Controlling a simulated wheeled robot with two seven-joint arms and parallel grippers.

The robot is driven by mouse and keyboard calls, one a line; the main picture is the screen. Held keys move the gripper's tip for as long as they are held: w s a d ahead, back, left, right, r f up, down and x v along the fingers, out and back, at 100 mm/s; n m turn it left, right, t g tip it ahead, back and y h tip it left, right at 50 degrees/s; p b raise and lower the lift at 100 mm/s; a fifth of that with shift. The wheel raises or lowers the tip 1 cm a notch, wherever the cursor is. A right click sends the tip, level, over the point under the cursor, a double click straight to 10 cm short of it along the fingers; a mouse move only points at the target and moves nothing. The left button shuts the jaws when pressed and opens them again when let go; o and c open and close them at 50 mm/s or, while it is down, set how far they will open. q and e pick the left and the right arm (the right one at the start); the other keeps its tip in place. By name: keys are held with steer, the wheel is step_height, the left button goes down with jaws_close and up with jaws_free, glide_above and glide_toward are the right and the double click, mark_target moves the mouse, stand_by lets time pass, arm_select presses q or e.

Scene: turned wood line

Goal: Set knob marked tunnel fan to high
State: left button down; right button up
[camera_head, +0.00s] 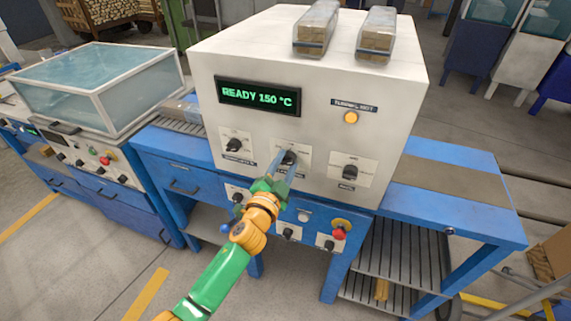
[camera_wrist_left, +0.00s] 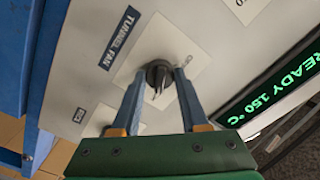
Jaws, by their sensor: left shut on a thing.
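The tunnel fan knob (camera_wrist_left: 158,71) is a small dark knob on a white plate, with the dark label TUNNEL FAN (camera_wrist_left: 122,38) beside it in the left wrist view. My left gripper (camera_wrist_left: 160,82) has its two blue fingers on either side of the knob and is shut on it. In the head view, the same knob (camera_head: 289,157) is the middle one on the white machine front, partly covered by my left gripper (camera_head: 281,161). The knob's setting is too small to read. My right gripper is in neither view.
The white machine (camera_head: 315,110) shows READY 150 °C on its display (camera_head: 258,96). Other knobs sit left (camera_head: 233,145) and right (camera_head: 349,172) of the middle one. Below are more small controls and a red button (camera_head: 339,233). A lit amber lamp (camera_head: 351,118) is at upper right.

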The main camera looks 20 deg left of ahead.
arm_select(q)
steer(key=shift+c, duration=2.1)
jaws_free()
steer(key=s, duration=0.7)
steer(key=shift+a+b, duration=0.15)
steer(key=shift+b, duration=0.15)
